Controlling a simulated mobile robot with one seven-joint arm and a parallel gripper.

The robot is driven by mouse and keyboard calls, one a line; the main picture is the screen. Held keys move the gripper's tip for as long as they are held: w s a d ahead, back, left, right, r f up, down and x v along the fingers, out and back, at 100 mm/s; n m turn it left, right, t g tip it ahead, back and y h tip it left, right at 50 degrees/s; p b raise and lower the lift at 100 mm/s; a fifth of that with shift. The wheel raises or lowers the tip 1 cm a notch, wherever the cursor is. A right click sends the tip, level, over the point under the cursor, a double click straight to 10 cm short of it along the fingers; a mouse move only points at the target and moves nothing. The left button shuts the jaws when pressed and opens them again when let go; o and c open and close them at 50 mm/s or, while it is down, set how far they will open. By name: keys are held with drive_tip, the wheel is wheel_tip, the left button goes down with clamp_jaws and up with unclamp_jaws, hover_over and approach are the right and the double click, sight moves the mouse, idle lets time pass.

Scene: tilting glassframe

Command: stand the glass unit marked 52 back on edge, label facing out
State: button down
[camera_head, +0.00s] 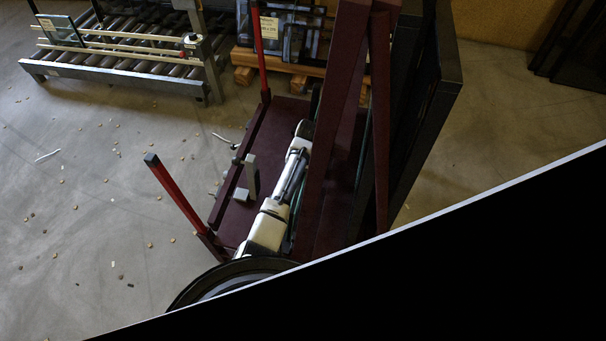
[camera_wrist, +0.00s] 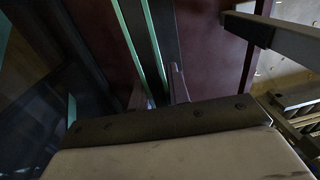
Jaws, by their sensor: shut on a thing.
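In the wrist view a glass unit (camera_wrist: 141,40) shows as two green edges with a dark band between them. My gripper (camera_wrist: 160,90) has a finger on each side of it and is shut on it. Its label and number cannot be seen, so I cannot tell from the frames whether it is the one marked 52. In the head view my white arm reaches over the maroon deck of the glass frame (camera_head: 232,218), beside its sloping maroon uprights (camera_head: 335,120). The gripper's fingertips and most of the held glass are hidden there.
Red posts with dark caps (camera_head: 172,190) stand along the frame's left side. A roller conveyor (camera_head: 120,65) with a labelled pane stands at the back left. Labelled glass on a wooden pallet (camera_head: 285,66) stands behind. Dark panels (camera_head: 425,100) lean at the right. The left floor is open, with scattered bits.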

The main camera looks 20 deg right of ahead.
drive_tip(key=shift+w+f, duration=0.1)
drive_tip(key=shift+f, duration=0.15)
idle(0.7)
drive_tip(key=c, duration=1.3)
unclamp_jaws()
drive_tip(key=shift+o, duration=0.3)
drive_tip(key=shift+s+f, duration=0.2)
drive_tip(key=shift+s+d+r+p, duration=0.1)
drive_tip(key=shift+r+p, duration=1.45)
drive_tip(key=shift+r, duration=0.05)
drive_tip(key=shift+d+r+p, duration=0.1)
drive_tip(key=shift+r+p, duration=1.45)
